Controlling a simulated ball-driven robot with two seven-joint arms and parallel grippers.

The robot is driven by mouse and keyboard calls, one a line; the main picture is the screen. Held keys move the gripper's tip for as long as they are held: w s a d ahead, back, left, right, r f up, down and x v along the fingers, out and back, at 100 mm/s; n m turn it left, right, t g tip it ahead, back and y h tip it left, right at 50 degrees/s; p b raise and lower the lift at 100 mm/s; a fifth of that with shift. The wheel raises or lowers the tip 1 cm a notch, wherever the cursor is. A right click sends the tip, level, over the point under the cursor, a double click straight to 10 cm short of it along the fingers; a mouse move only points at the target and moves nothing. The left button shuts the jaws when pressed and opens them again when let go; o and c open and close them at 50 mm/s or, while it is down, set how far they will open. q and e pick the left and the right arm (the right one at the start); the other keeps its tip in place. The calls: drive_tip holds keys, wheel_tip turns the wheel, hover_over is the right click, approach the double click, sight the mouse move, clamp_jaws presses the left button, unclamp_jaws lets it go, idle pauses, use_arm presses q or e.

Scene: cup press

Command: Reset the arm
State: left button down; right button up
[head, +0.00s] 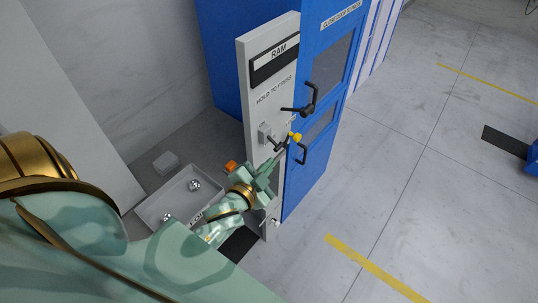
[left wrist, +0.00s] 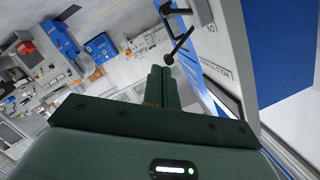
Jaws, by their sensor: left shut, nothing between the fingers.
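My left arm reaches in from the lower left of the head view. Its green left gripper (head: 268,172) is in front of the press's control panel (head: 262,70), close to the lever and knobs. The gripper's fingers are together and hold nothing. In the left wrist view the two closed fingers (left wrist: 160,84) point forward, just beside a black lever handle (left wrist: 170,57). Whether they touch the handle I cannot tell. My right gripper is not in view.
The blue press cabinet (head: 345,45) has black door handles (head: 310,98). A yellow knob (head: 296,137) sits near the gripper. A grey tray (head: 172,193) with shiny cups stands left of the panel. A small white block (head: 166,162) lies behind it.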

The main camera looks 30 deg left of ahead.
use_arm(q)
drive_tip(key=shift+d, duration=0.1)
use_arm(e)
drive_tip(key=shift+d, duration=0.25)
